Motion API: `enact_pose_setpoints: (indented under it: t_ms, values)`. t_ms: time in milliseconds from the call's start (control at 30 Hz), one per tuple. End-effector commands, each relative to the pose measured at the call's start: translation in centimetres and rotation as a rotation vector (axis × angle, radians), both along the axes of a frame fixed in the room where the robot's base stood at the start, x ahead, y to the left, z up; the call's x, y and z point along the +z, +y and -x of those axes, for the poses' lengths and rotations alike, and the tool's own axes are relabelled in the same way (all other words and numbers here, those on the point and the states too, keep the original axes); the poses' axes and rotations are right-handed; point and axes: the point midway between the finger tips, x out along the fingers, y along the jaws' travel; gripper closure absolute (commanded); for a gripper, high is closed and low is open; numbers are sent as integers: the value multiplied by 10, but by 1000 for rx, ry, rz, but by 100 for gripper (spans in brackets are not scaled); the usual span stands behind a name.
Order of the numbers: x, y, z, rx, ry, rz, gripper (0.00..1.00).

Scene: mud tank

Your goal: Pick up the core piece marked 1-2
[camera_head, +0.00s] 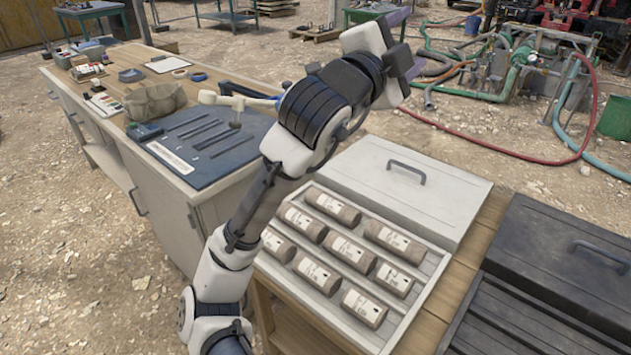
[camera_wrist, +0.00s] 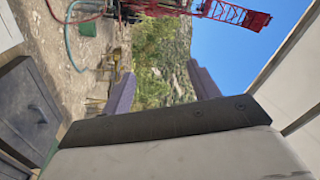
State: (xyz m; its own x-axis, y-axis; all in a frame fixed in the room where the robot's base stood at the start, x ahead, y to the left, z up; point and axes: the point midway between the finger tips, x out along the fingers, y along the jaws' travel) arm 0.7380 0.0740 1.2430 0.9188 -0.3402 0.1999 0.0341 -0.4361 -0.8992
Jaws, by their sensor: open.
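Several grey-brown cylindrical core pieces with white labels lie in the rows of a pale core box (camera_head: 437,262), such as a front one (camera_head: 364,308), a middle one (camera_head: 349,254) and a back one (camera_head: 394,242). The label marks are too small to read, so I cannot tell which piece is 1-2. My gripper (camera_head: 409,42) is raised high above and behind the box, far from the pieces. In the wrist view my gripper (camera_wrist: 162,88) shows two dark fingers spread apart with nothing between them. No core piece shows in that view.
The box's pale lid (camera_head: 400,190) with a handle lies behind it. A workbench (camera_head: 170,215) at the left holds a dark mat (camera_head: 215,140), tools and a cloth bag (camera_head: 155,102). Hoses (camera_head: 480,148) lie on the ground behind.

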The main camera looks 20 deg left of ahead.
Motion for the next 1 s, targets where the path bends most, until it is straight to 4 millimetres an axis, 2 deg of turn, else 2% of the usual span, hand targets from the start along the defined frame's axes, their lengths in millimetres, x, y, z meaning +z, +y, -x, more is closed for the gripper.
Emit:
enact_pose_setpoints:
  t_ms: [33,67,100,167,200,300,400,500,633,767,1000]
  values:
    - [-31,-9,-19,0,150,-129,40]
    - [-55,-14,-27,-7,242,-205,40]
    - [-89,-15,-35,-16,366,-305,40]
    - [-142,-8,-37,-33,556,-453,40]
    - [-175,1,-34,-50,681,-542,40]
    - [-246,33,-9,-104,975,-726,40]
    - [-293,67,26,-171,1218,-844,40]
    - [-319,93,57,-230,1387,-907,40]
    - [-336,109,79,-279,1499,-936,40]
    - [-354,112,85,-294,1523,-941,40]
    - [-401,111,84,-292,1518,-940,40]
